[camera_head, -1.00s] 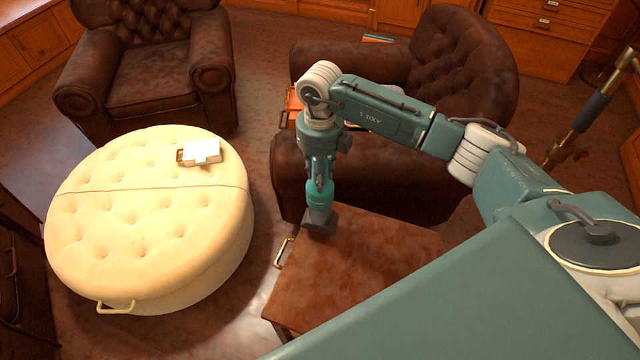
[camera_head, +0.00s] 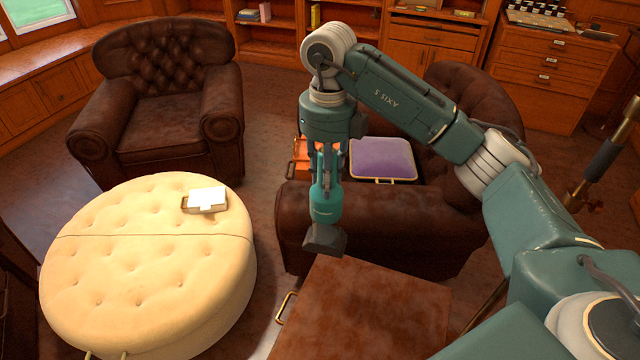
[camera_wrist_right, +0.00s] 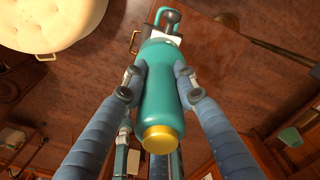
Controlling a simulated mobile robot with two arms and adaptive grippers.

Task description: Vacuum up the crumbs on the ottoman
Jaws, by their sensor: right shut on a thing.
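The cream tufted ottoman (camera_head: 150,265) stands at the left of the head view, and part of it shows in the wrist view (camera_wrist_right: 50,25). I cannot make out crumbs on it. My right gripper (camera_head: 327,172) is shut on a teal handheld vacuum (camera_head: 326,204), which hangs nozzle down with its dark grey nozzle (camera_head: 324,239) over the back left corner of the brown side table (camera_head: 370,310). In the wrist view the blue fingers press both sides of the vacuum (camera_wrist_right: 163,90), whose yellow end faces the camera. My left gripper is not in view.
A white box-like item (camera_head: 207,197) lies on the ottoman's far right part. A brown armchair (camera_head: 160,110) stands behind the ottoman, and another (camera_head: 400,225) stands behind the side table. A purple cushioned thing (camera_head: 382,158) lies behind the vacuum. Bare floor separates ottoman and table.

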